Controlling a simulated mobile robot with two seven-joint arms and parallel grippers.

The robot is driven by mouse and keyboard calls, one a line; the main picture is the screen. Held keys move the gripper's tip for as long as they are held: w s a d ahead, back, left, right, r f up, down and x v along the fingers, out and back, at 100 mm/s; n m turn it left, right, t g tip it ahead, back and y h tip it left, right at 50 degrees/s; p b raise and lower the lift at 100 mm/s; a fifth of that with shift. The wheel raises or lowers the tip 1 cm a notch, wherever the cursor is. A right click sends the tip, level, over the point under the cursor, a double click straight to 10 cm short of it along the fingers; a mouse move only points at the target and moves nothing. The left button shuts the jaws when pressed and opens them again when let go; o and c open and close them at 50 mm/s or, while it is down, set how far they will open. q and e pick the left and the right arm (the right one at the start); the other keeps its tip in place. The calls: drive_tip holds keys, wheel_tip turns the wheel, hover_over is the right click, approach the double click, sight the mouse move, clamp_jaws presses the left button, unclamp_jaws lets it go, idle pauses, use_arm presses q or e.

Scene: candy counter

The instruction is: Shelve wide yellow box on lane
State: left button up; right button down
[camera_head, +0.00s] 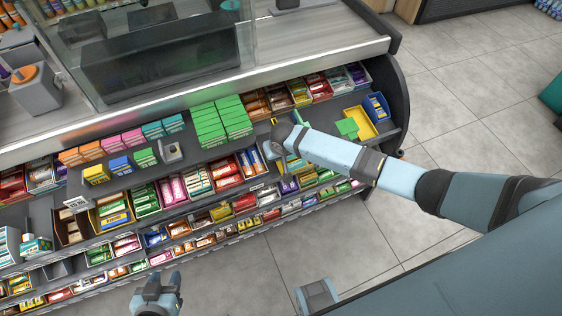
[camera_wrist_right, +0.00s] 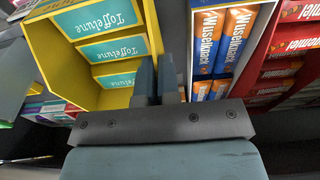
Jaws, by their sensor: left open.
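The wide yellow box (camera_wrist_right: 62,62) stands open at the left of the right wrist view, with teal Toffelune packs inside. In the head view my right gripper (camera_head: 277,146) mostly hides it, over the upper shelf row. My right gripper (camera_wrist_right: 158,82) has its two fingers close together, with the box's side wall running down between them, so it looks shut on that wall. The fingertips' contact is partly hidden. The box is beside a box of blue and orange Wuselknack bars (camera_wrist_right: 222,40). My left gripper (camera_head: 157,295) is open and empty over the floor, away from the shelves.
A red box of bars (camera_wrist_right: 290,70) stands beyond the Wuselknack box. Green packs (camera_head: 222,122) are stacked above the lanes. Another yellow bin (camera_head: 361,123) and a small blue bin (camera_head: 377,106) stand at the shelf's right end.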

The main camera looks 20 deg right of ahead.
drive_tip(key=w, duration=0.2)
drive_tip(key=shift+w+r+b, duration=0.2)
drive_tip(key=shift+w+b, duration=0.1)
drive_tip(key=shift+w+a+r+b, duration=0.1)
drive_tip(key=shift+w+b, duration=0.1)
drive_tip(key=shift+w, duration=0.4)
drive_tip(key=shift+w+d+r+b, duration=0.1)
drive_tip(key=shift+w+b, duration=0.15)
drive_tip(key=shift+w, duration=0.35)
drive_tip(key=shift+w+a+r+b, duration=0.1)
drive_tip(key=shift+w+b, duration=0.1)
drive_tip(key=shift+w, duration=0.4)
drive_tip(key=shift+w+f, duration=0.2)
drive_tip(key=shift+b+x, duration=0.75)
drive_tip(key=shift+x, duration=0.25)
drive_tip(key=shift+f, duration=0.45)
drive_tip(key=shift+f, duration=0.25)
